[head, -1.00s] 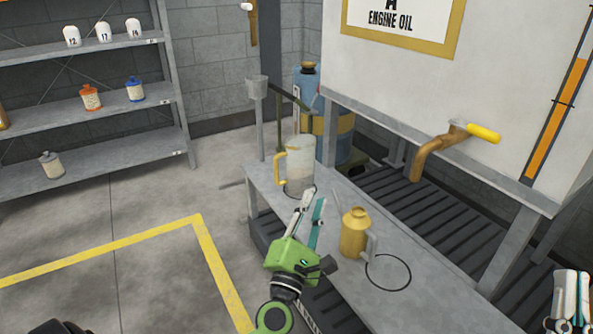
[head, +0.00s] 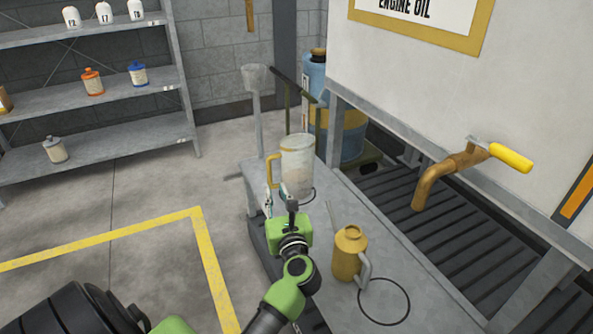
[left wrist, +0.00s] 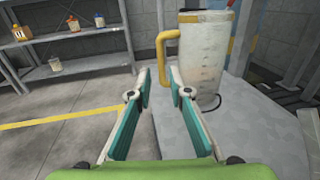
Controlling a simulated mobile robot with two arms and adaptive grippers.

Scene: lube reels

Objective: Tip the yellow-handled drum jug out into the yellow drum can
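The drum jug (head: 297,165) is a pale translucent jug with a yellow handle on its left side. It stands upright on the grey bench (head: 335,215), and it also shows in the left wrist view (left wrist: 203,55). My left gripper (head: 281,195) is just in front of the jug's handle. In the left wrist view its teal-padded fingers (left wrist: 158,88) are apart with nothing between them, and the handle (left wrist: 162,55) is just beyond the tips. My right gripper is out of view.
A black ring (head: 384,301) marks the bench beside the can. A shelf (head: 95,95) with small bottles stands at the back left.

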